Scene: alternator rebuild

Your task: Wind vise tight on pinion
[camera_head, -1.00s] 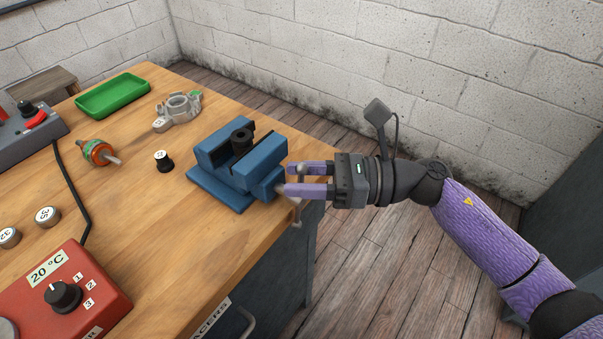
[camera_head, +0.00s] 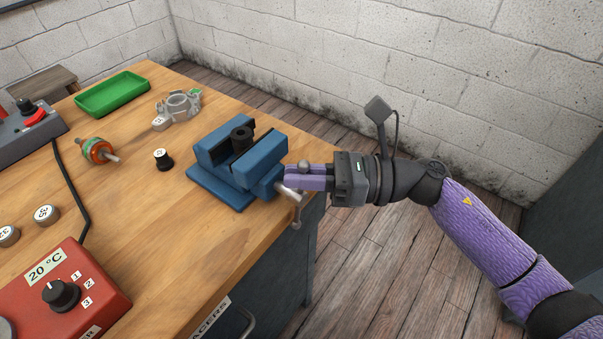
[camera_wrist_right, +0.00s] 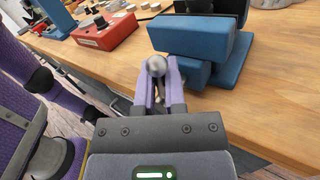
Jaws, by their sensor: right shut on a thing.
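The blue vise (camera_head: 229,185) sits at the bench's right edge and also shows in the right wrist view (camera_wrist_right: 195,38). The pinion (camera_head: 241,136), a dark cylinder with a hole in its top, stands upright between the vise jaws. I cannot tell whether both jaws press on it. My right gripper (camera_head: 290,176) is shut on the metal vise handle (camera_head: 297,213), just right of the vise. The handle's round end (camera_wrist_right: 156,66) sticks up between the fingers in the wrist view. The lower end hangs past the bench edge. My left gripper is out of view.
On the wooden bench (camera_head: 170,240) are a small black knob-like piece with a white top (camera_head: 162,159), a rotor (camera_head: 98,151), a metal housing (camera_head: 177,105), a green tray (camera_head: 112,93) and a red 20 °C box (camera_head: 70,290). Open floor lies to the right.

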